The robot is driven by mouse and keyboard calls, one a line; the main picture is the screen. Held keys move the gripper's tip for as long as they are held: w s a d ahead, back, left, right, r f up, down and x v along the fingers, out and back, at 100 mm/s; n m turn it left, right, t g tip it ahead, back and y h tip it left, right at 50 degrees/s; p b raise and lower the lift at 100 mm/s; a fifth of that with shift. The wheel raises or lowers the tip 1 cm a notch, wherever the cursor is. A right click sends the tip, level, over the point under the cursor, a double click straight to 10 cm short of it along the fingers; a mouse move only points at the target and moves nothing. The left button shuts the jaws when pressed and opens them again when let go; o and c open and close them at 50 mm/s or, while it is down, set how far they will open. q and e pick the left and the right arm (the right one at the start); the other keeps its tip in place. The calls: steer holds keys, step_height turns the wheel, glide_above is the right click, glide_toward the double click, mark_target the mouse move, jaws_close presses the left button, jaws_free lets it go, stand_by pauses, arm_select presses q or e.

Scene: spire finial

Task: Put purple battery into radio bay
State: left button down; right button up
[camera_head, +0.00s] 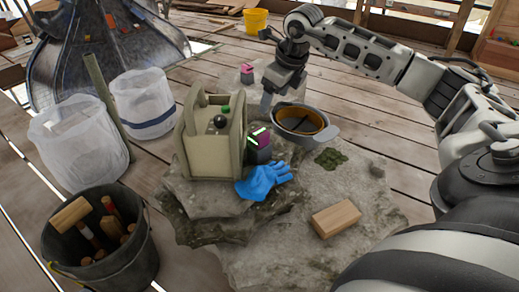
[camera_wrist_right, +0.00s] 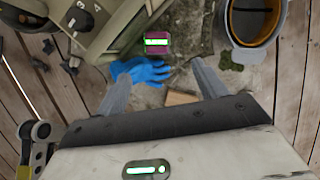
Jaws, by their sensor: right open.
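The beige radio (camera_head: 205,150) stands upright on a rough stone slab, with a black knob and a green button on it. The purple battery (camera_head: 258,147), a dark block with a purple top and a lit green strip, is close against the radio's right side; I cannot tell whether any of it is inside a bay. It also shows in the right wrist view (camera_wrist_right: 157,46), ahead of the fingers. My right gripper (camera_head: 267,103) is open, pointing down above and behind the battery, with nothing between its fingers (camera_wrist_right: 163,88). My left gripper is not in view.
A blue glove (camera_head: 262,182) lies in front of the battery. A grey pot (camera_head: 326,135) stands to its right, and a wooden block (camera_head: 336,218) lies at the front right. A pink-topped block (camera_head: 247,75) is behind. A tool bucket (camera_head: 105,250) and white bins (camera_head: 143,100) are left.

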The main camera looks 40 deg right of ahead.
steer(key=s+m, duration=0.1)
steer(key=m, duration=0.1)
steer(key=b, duration=0.4)
glide_above(259, 132)
steer(key=s, duration=0.3)
steer(key=shift+m+t, duration=0.3)
step_height(259, 132, down, 8)
steer(key=shift+w+f, duration=0.15)
steer(key=shift+f, duration=0.1)
steer(key=shift+x, duration=0.85)
steer(key=b+x, duration=0.2)
steer(key=x, duration=0.2)
steer(key=shift+w+f+b, duration=0.1)
steer(key=shift+w+b, duration=0.1)
steer(key=shift+b, duration=0.15)
steer(key=shift+w+d+f, duration=0.1)
steer(key=c, duration=1.2)
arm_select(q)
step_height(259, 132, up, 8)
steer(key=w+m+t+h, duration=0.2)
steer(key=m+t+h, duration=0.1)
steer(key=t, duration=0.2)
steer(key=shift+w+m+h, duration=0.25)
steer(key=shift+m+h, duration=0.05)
arm_select(e)
jaws_close()
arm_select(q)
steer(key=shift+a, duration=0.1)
